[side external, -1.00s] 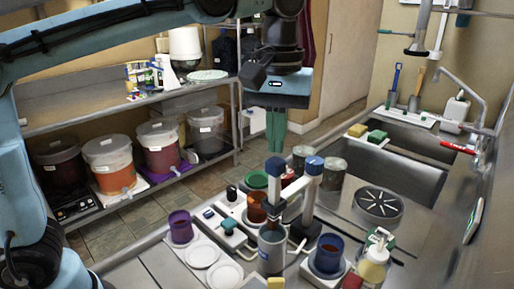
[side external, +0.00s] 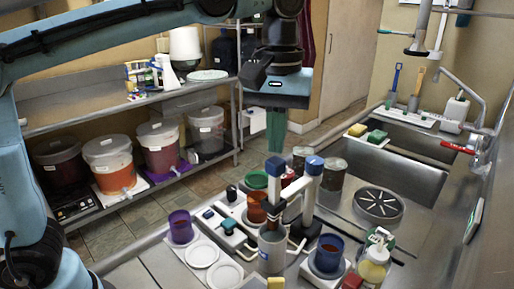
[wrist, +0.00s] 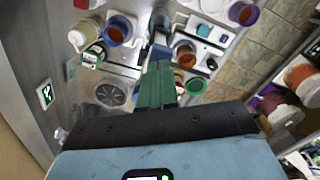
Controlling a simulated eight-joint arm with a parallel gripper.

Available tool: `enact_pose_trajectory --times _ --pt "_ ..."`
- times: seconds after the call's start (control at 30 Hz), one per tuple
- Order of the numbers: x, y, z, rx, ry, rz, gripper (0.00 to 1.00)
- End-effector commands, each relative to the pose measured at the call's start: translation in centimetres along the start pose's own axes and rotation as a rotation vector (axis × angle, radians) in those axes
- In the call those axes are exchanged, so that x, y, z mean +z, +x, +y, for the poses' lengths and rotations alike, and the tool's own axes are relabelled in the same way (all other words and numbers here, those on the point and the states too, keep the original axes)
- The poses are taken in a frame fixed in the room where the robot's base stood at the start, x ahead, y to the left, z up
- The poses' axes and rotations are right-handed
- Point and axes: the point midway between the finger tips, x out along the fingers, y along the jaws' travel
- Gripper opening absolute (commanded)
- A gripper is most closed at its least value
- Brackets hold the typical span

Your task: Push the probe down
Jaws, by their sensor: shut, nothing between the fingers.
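Two probe holders with blue caps stand on the counter. The left one has a dark blue cap (side external: 275,166) and a grey post; the right one has a brighter blue cap (side external: 313,164) and a pale arm. I cannot tell which is the probe meant. My gripper (side external: 276,150) points down with its green fingers together and empty, close above or behind the left cap. In the wrist view, the fingertips (wrist: 158,66) are beside a blue cap (wrist: 160,52) and partly cover what lies beneath. I cannot tell whether they touch it.
Around the holders stand an orange-brown cup (side external: 256,208), a purple cup (side external: 180,226), a blue cup (side external: 328,254) and white plates (side external: 201,254). Buckets (side external: 108,164) fill the rack at left.

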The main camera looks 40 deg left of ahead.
Motion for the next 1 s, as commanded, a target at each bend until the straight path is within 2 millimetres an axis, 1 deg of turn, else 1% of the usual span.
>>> enact_pose_trajectory --times 1.0 --pt "0.0 2.7 0.0 0.000 0.000 0.000 0.00"
